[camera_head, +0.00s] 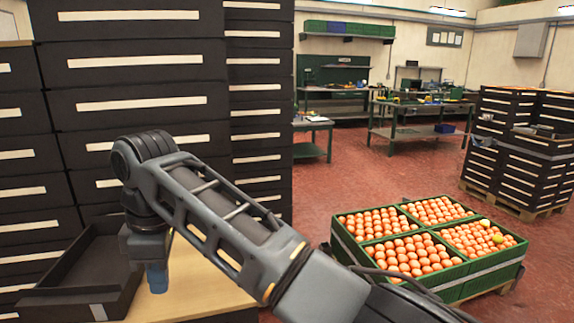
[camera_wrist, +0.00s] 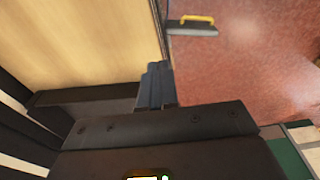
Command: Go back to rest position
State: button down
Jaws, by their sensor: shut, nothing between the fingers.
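My gripper (camera_head: 157,279) points down at the left, over or beside the wooden tabletop (camera_head: 190,285). It is shut and empty. In the wrist view its blue-grey fingers (camera_wrist: 156,83) lie together near the tabletop's edge (camera_wrist: 80,45), with red floor beyond. The dark open tray (camera_head: 75,265) sits left of my gripper on the tabletop. I cannot tell what lies in the part of the tray that is hidden. My arm reaches across the picture from the lower right.
Tall stacks of black crates (camera_head: 140,60) stand close behind my arm. More black crates (camera_head: 515,150) stand farther right, with workbenches (camera_head: 420,133) behind. Red floor (camera_head: 345,185) is clear between.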

jog(key=s+f+m+y, duration=0.2)
jog(key=s+f+y, duration=0.15)
jog(key=f, duration=0.45)
jog(key=s+f+m+y, duration=0.2)
jog(key=s+f, duration=0.2)
jog(key=f, duration=0.4)
jog(key=s+d+f+m+t+y, duration=0.2)
jog(key=s+d+f+m+t, duration=0.4)
jog(key=s+d+f+m, duration=0.3)
jog(key=s+d+r+m+t+h, duration=0.25)
jog(key=s+d, duration=0.35)
jog(key=d, duration=0.4)
jog(key=s+d+r+m+t+h, duration=0.15)
jog(key=s+d+m+t, duration=0.35)
jog(key=d, duration=0.6)
jog(key=s+d+r+t+h, duration=0.1)
jog(key=s+d+r+h, duration=0.3)
jog(key=s+d+r, duration=0.8)
notch_tip(320, 180, up, 2)
jog(key=shift+s+d+r+h, duration=0.2)
jog(key=shift+s+d+h, duration=0.15)
jog(key=shift+s, duration=0.7)
